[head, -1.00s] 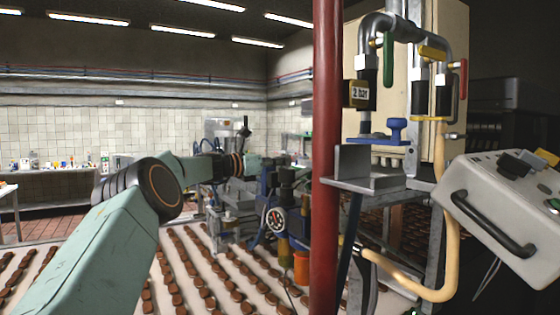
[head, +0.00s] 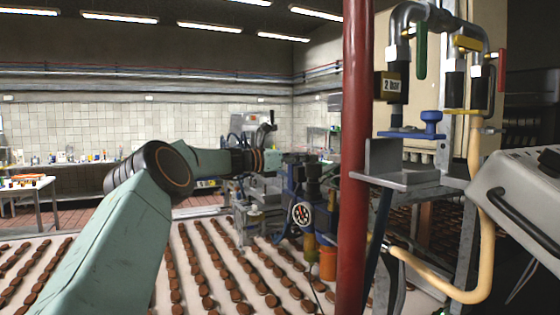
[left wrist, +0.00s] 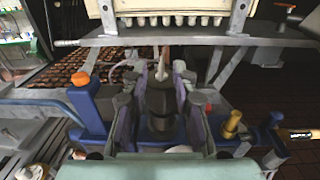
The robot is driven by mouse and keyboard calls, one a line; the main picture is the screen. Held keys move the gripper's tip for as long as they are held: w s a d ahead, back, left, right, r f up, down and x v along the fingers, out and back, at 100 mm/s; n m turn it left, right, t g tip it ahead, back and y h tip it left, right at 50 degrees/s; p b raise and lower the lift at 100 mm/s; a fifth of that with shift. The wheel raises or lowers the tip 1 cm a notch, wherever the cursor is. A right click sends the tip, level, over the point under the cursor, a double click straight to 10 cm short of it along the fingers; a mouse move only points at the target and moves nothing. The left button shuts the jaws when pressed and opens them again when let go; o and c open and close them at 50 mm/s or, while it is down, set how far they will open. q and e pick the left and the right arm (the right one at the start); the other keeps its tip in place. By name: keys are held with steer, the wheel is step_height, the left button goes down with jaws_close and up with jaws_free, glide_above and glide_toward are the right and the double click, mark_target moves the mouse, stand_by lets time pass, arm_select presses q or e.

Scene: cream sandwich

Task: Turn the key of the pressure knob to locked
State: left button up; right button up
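A dark knob-like part (left wrist: 161,103) stands between the fingers of my left gripper (left wrist: 163,78) in the left wrist view. The fingers are spread on either side of it, and I cannot make out firm contact. A thin pale piece (left wrist: 160,58) sticks up beyond it; I cannot tell whether this is the key or how it is turned. In the head view my left gripper (head: 298,166) is at the blue machine (head: 293,205), above a round dial gauge (head: 302,214). The knob's markings are not readable. My right gripper is not in view.
A red post (head: 354,150) stands just right of the machine. Beyond it are pipes with a "2 bar" sign (head: 388,86) and a control box with a handle (head: 520,200). An orange cap (left wrist: 79,78) is left of the fingers, a brass fitting (left wrist: 232,122) right.

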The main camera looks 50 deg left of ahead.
arm_select(q)
steer(key=v, duration=0.9)
steer(key=shift+s, duration=0.3)
steer(key=shift+w+f, duration=0.15)
